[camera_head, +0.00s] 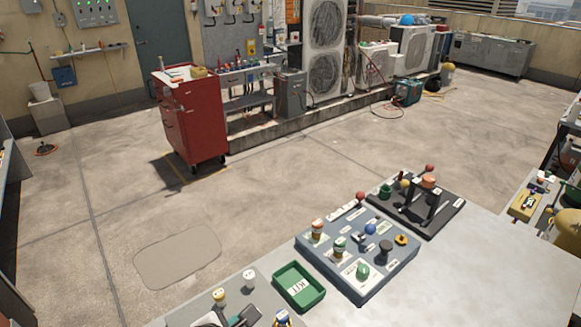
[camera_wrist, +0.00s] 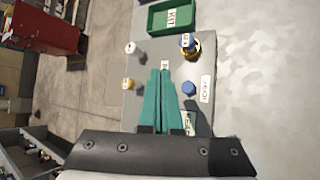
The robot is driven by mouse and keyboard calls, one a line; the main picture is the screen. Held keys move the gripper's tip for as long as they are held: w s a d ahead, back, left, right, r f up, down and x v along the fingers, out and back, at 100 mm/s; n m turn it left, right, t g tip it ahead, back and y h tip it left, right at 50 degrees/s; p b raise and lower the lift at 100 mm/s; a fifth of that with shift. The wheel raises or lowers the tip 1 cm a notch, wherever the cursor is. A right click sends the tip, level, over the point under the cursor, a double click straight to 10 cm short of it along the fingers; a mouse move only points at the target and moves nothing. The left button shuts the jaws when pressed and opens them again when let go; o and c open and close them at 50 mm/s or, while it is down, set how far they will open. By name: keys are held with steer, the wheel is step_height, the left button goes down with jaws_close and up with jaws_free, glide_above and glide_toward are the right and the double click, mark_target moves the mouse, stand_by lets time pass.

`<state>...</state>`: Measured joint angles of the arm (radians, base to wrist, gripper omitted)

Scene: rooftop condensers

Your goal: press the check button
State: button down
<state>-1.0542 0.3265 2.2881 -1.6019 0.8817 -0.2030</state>
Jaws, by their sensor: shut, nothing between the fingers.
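A blue round button (camera_wrist: 188,88) stands on a grey panel (camera_wrist: 141,107) in the wrist view, beside a white label (camera_wrist: 206,89) whose small sideways lettering may read CHECK. My gripper (camera_wrist: 160,72) has its two teal fingers together with nothing between them. The fingertips appear over the panel, to the left of the blue button and apart from it. Their height above the panel is hard to tell. In the head view the same panel (camera_head: 262,277) is cut off at the bottom edge, and the blue button cannot be made out there.
A blue-grey control board (camera_head: 313,262) and a black board (camera_head: 447,218) stand farther along. The bench (camera_head: 470,285) is clear at right.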

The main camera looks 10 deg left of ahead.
steer(key=shift+f, duration=0.1)
steer(key=shift+f, duration=4.35)
steer(key=shift+f, duration=0.4)
steer(key=shift+f, duration=0.6)
steer(key=shift+r, duration=1.05)
steer(key=shift+r, duration=2.5)
